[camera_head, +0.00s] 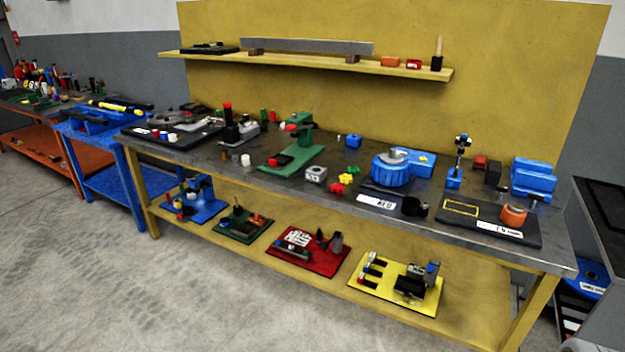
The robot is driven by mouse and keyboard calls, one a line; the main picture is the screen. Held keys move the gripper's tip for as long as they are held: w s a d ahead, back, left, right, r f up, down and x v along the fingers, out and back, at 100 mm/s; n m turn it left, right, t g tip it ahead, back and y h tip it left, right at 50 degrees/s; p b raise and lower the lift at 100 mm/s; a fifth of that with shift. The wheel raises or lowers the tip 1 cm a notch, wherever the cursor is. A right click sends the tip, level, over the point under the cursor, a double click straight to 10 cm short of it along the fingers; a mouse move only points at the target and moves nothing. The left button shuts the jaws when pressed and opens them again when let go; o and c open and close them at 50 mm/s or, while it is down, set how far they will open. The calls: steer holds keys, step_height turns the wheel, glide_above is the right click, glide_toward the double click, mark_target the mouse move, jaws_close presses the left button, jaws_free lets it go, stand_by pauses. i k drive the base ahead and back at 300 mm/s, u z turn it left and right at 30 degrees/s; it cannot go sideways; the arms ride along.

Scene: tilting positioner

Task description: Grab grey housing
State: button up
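A small light-grey block with dark round openings (316,175), which looks like the grey housing, sits on the long workbench (225,172) near the middle. It stands left of the blue round positioner (390,173) and right of the green press-like stand (300,148). Its top and front faces show and nothing covers it. My gripper is not in view, so I cannot see whether it holds anything.
Small red and yellow parts (342,183) lie just right of the block. A blue cube (353,141) stands behind. A dark tray with an orange ring (513,215) lies at the right end. The floor (150,280) in front is clear.

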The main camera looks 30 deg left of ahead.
mark_target(314, 174)
steer(key=u, duration=1.65)
